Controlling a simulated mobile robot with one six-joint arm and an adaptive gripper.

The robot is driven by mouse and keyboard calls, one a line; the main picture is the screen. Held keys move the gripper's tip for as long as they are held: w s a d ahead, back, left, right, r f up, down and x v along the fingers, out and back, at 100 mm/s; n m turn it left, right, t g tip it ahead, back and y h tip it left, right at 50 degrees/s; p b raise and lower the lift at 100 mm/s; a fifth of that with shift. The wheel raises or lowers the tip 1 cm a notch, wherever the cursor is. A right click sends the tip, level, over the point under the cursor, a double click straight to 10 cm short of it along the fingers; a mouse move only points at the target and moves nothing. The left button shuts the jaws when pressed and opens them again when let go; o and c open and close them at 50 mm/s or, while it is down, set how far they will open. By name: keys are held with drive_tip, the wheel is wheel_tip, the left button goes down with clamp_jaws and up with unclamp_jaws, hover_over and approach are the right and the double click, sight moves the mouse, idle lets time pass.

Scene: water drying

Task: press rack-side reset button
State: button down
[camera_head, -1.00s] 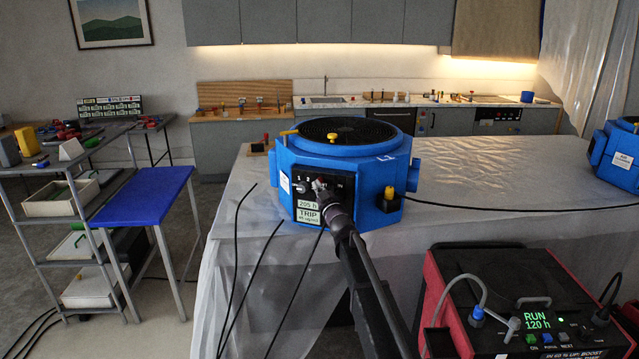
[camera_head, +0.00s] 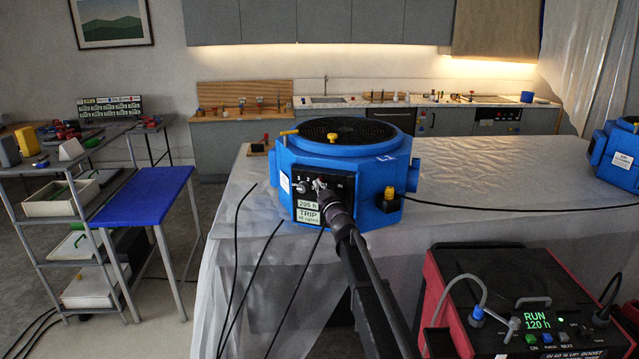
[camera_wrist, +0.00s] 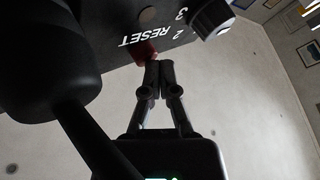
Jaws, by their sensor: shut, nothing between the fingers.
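The rack-side blue machine (camera_head: 335,160) stands on the sheeted table's left end, with a round black grille on top. Its black front panel carries a knob (camera_head: 300,187) and a display (camera_head: 308,211) reading 205 h and TRIP. My gripper (camera_head: 319,186) is shut and empty, up against this panel. In the wrist view a red button (camera_wrist: 146,52) sits beside the word RESET, directly at my closed fingertips (camera_wrist: 158,68). The fingers partly cover the button, and I cannot tell whether they touch it. The knob also shows in the wrist view (camera_wrist: 211,17).
A red unit (camera_head: 530,300) reading RUN 120 h stands at the front right. A second blue machine (camera_head: 615,155) is at the right table end. Black cables hang over the table's front left. A large black rounded part (camera_wrist: 45,60) fills the wrist view's left side.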

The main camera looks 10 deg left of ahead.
drive_tip(key=shift+w, duration=0.15)
drive_tip(key=shift+s, duration=0.2)
idle(0.5)
drive_tip(key=shift+s+a, duration=0.15)
drive_tip(key=shift+s, duration=0.6)
drive_tip(key=shift+s+a, duration=0.2)
drive_tip(key=shift+s, duration=1.05)
drive_tip(key=shift+s+a, duration=0.2)
drive_tip(key=shift+s, duration=1)
